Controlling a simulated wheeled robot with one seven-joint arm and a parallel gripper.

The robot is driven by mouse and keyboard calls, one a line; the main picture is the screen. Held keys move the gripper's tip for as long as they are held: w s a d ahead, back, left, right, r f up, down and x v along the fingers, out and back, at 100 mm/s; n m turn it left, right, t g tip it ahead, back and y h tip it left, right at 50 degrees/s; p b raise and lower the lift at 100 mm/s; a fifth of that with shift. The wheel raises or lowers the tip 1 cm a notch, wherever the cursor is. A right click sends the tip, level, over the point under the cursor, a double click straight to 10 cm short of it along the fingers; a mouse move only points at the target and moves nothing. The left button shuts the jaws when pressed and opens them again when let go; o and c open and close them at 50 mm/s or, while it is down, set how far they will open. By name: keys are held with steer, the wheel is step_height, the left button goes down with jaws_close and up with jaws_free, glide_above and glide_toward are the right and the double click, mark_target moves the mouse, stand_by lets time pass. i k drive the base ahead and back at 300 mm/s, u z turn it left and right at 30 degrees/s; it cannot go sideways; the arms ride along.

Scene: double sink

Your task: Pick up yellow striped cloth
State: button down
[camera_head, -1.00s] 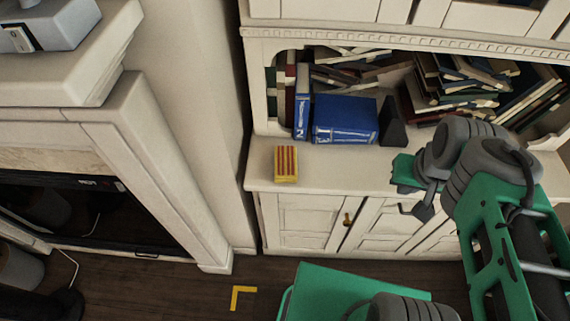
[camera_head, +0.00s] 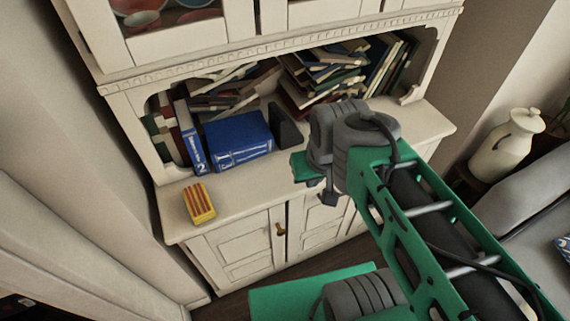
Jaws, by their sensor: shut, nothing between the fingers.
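The yellow striped cloth (camera_head: 199,203) is a small block-like yellow piece with dark red stripes. It lies on the left end of the white cabinet's counter (camera_head: 250,190), near the front edge. My gripper (camera_head: 329,198) is small and dark in this view, at the end of my green and grey arm. It is shut and empty, over the front of the counter, well to the right of the cloth and apart from it. My arm hides part of the counter's right side.
A blue box (camera_head: 238,140) and an upright blue book (camera_head: 190,137) stand behind the cloth. A dark wedge (camera_head: 285,126) is beside the box. Piled books (camera_head: 320,75) fill the shelf. A white jug (camera_head: 508,143) stands at the right. The counter between cloth and gripper is clear.

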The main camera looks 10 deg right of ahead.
mark_target(201, 209)
steer(key=u, duration=3)
steer(key=i, duration=0.65)
